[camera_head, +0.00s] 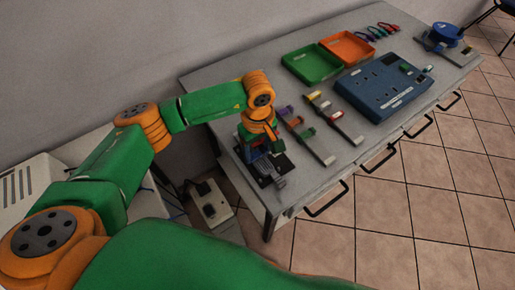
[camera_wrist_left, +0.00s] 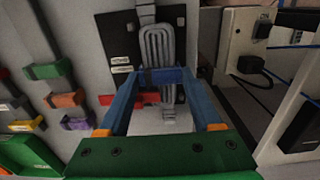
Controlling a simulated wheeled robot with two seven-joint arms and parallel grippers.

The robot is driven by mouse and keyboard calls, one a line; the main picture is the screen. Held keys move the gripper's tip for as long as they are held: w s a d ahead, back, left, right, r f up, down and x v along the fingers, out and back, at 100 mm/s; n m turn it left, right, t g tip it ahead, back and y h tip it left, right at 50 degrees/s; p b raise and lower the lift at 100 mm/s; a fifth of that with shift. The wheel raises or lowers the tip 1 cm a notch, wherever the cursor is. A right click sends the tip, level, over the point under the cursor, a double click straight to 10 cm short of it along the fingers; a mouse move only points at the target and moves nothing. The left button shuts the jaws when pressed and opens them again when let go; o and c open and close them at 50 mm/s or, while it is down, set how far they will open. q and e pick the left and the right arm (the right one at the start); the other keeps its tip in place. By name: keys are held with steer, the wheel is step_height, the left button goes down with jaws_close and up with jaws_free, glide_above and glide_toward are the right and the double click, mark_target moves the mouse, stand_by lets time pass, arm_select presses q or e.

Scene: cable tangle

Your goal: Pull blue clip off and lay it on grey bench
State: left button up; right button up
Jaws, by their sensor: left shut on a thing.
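My left gripper (camera_head: 264,148) reaches down over a black board (camera_head: 262,168) at the near left corner of the grey bench (camera_head: 315,183). In the left wrist view, the gripper (camera_wrist_left: 162,76) has one blue finger at each end of the blue clip (camera_wrist_left: 163,76) and is shut on it. The clip lies across a looped grey cable bundle (camera_wrist_left: 158,45); I cannot tell if it is clear of the cable. A red clip (camera_wrist_left: 138,98) lies across the board beside it, partly hidden by a finger. My right gripper is not in view.
Two strips with coloured clips (camera_head: 295,122) lie right of the board. Beyond are a green tray (camera_head: 312,64), an orange tray (camera_head: 348,47) and a blue socket panel (camera_head: 382,88). Bare bench shows near the front edge. A box with a plug (camera_head: 212,206) stands below, left of the bench.

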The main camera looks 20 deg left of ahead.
mark_target(258, 153)
arm_select(q)
steer(key=shift+r+p, duration=1.3)
steer(key=shift+r, duration=0.95)
